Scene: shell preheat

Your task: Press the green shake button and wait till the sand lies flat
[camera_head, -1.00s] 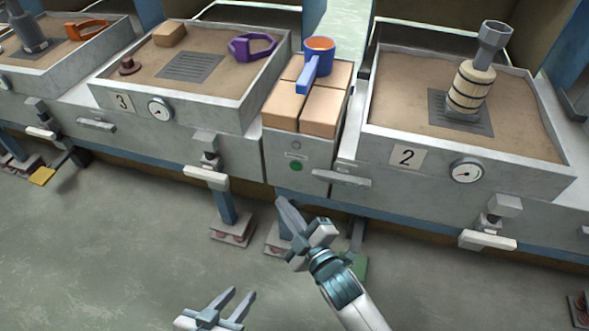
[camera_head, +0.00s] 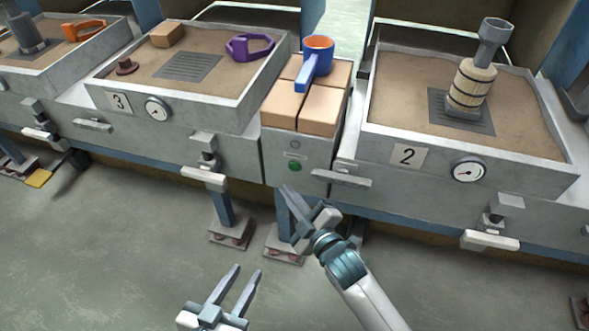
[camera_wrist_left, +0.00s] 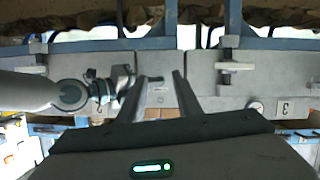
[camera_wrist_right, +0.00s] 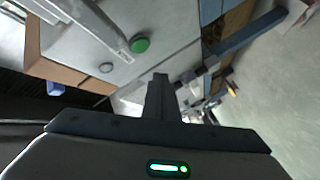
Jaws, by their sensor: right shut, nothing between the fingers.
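The green shake button (camera_head: 295,167) is on the front of the grey box between stations 2 and 3. My left gripper (camera_head: 248,272) is open and empty, low over the floor. Station 2 sand (camera_head: 405,75) looks flat around a grate with a wooden barrel-like piece (camera_head: 470,88) on it. Station 3 sand (camera_head: 215,45) also looks mostly level.
Tan bricks (camera_head: 325,108) and a blue-handled orange-topped cup (camera_head: 317,58) sit on the box above the button. Handle bars (camera_head: 342,179) and levers (camera_head: 205,175) stick out from the fronts. The floor (camera_head: 110,250) is clear at lower left.

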